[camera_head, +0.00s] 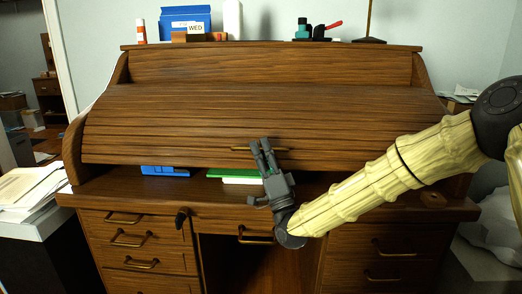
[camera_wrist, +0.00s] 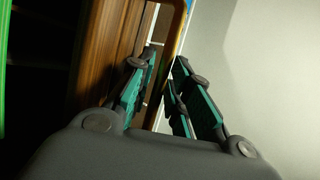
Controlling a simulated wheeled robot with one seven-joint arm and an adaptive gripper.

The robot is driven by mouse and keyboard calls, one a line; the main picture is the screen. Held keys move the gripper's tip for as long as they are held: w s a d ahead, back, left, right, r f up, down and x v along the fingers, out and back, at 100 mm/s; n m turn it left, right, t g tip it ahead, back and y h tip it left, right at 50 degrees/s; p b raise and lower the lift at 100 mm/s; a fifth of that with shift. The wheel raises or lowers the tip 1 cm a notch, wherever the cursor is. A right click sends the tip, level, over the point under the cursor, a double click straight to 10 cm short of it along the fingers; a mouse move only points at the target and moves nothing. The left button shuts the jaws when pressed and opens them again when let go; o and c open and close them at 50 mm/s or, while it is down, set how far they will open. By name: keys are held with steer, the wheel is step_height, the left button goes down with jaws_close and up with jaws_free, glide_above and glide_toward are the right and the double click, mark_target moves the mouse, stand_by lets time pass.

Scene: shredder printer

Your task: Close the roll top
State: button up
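The wooden roll top (camera_head: 200,110) is a slatted brown cover on the desk. It is mostly lowered, and a dark gap shows between its bottom edge and the desktop. A thin brass handle (camera_head: 240,149) sits near its lower edge. My gripper (camera_head: 262,141) is in front of the handle, with its fingers pointing up across it. In the wrist view the fingers (camera_wrist: 166,62) are slightly parted, and a yellowish strip runs behind or between them. I cannot tell whether they touch the handle.
A blue item (camera_head: 165,171) and green and white items (camera_head: 235,174) lie in the gap. Drawers (camera_head: 135,240) are below the desktop. A blue box (camera_head: 186,20), a white cylinder (camera_head: 233,20) and a stapler-like red object (camera_head: 329,27) stand on top. Papers (camera_head: 28,187) lie at left.

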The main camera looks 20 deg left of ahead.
steer(key=v, duration=1.1)
steer(key=shift+d+f, duration=0.2)
steer(key=shift+f, duration=0.05)
steer(key=shift+s, duration=0.15)
steer(key=shift+c, duration=0.2)
